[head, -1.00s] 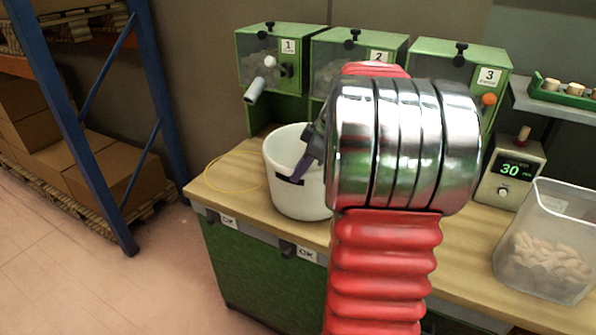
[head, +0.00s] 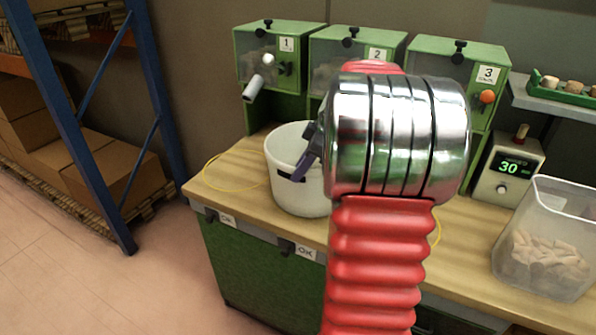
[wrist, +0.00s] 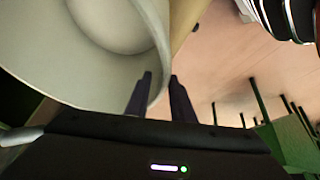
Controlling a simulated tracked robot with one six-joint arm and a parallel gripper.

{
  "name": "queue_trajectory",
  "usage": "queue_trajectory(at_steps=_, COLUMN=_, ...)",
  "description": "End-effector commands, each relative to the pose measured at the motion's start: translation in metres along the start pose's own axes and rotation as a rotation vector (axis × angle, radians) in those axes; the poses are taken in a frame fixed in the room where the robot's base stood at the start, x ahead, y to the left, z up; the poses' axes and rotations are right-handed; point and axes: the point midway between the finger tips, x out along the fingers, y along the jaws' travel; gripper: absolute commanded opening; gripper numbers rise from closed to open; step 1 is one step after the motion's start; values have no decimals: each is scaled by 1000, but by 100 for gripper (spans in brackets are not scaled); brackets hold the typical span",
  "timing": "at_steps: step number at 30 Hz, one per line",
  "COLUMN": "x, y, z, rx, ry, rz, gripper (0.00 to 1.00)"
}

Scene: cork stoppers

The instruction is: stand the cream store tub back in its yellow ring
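The cream store tub (head: 290,196) stands upright on the left part of the bench in the head view, its right side hidden by my arm. A thin yellow ring line (head: 206,172) lies on the wood left of the tub. Another short yellow curve (head: 438,232) shows right of my arm; the rest is hidden. My gripper's dark fingers straddle the tub's wall at its rim, one on each side; they show in the wrist view (wrist: 160,92) against the pale tub (wrist: 95,70). The gripper looks shut on this wall. Whether the tub's base touches the bench is unclear.
Three green dispensers (head: 362,62) stand at the bench's back. A display box reading 30 (head: 507,170) and a clear bin of corks (head: 545,245) stand on the right. A blue rack (head: 85,125) rises left of the bench. Bare wood lies left of the tub.

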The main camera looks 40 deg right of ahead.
Motion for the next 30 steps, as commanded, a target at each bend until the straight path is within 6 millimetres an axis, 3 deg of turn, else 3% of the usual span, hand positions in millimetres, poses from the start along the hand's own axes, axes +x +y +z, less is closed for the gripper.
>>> queue_trajectory(at_steps=9, x=-2, y=0, z=0, rx=1, ry=0, rz=1, gripper=23)
queue_trajectory(at_steps=14, x=-13, y=1, z=0, rx=1, ry=0, rz=2, gripper=23)
queue_trajectory(at_steps=30, x=-101, y=1, z=0, rx=2, ry=0, rz=4, gripper=23)
